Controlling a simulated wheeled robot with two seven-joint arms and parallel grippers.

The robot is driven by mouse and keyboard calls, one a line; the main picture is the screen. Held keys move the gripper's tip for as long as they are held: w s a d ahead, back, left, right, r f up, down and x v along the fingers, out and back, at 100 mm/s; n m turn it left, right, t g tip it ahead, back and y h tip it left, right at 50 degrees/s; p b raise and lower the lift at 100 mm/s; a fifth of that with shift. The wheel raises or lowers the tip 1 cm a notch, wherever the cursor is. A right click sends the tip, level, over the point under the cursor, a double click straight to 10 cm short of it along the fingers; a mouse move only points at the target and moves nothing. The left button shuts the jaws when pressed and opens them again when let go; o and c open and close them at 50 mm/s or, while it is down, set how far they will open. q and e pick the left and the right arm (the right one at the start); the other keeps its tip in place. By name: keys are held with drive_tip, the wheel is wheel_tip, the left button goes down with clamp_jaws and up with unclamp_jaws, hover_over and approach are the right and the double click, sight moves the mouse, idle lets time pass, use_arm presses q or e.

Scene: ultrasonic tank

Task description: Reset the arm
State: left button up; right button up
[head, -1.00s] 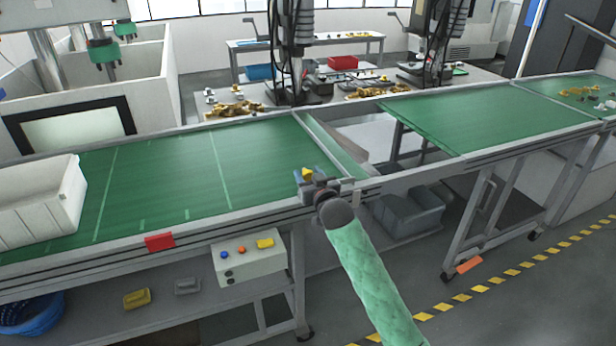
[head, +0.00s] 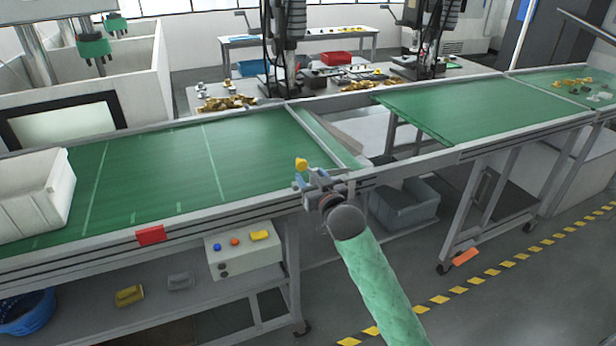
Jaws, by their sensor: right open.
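My right gripper (head: 309,179) is over the front edge of the green conveyor belt (head: 170,170), near the belt's right end. Its arm comes up from the bottom in a green sleeve. Its jaws are open. A small yellow piece (head: 301,164) and a bit of blue show right at the fingertips; I cannot tell whether they touch the jaws. My left gripper is not in view.
A white bin (head: 35,205) stands at the belt's left end. A control box (head: 243,255) with buttons is below the belt. A second green belt (head: 480,108) lies to the right, past a gap with a grey crate (head: 405,205) below. The middle belt surface is clear.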

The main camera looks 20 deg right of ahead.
drive_tip(key=shift+s, duration=0.3)
idle(0.4)
drive_tip(key=w+d+f+n+g, duration=0.1)
drive_tip(key=w+f+g, duration=0.15)
drive_tip(key=f, duration=0.85)
drive_tip(key=w+f+n+g, duration=0.1)
drive_tip(key=f+g, duration=0.2)
drive_tip(key=f, duration=0.9)
drive_tip(key=s+a+f+g, duration=0.15)
drive_tip(key=s+f, duration=0.35)
drive_tip(key=f, duration=0.7)
drive_tip(key=s+a+f+g, duration=0.1)
drive_tip(key=s+f+g, duration=0.3)
drive_tip(key=f, duration=0.7)
drive_tip(key=s+a+f+g, duration=0.1)
drive_tip(key=s+a+f, duration=0.1)
drive_tip(key=s+f, duration=0.75)
drive_tip(key=s+a+f+g, duration=0.2)
drive_tip(key=s+f, duration=0.7)
drive_tip(key=s, duration=0.1)
drive_tip(key=s+a+f+g, duration=0.1)
drive_tip(key=s+f, duration=0.3)
drive_tip(key=s, duration=0.6)
drive_tip(key=s+a+f+g, duration=0.1)
drive_tip(key=s+f, duration=0.3)
drive_tip(key=s, duration=0.7)
drive_tip(key=shift+a, duration=0.75)
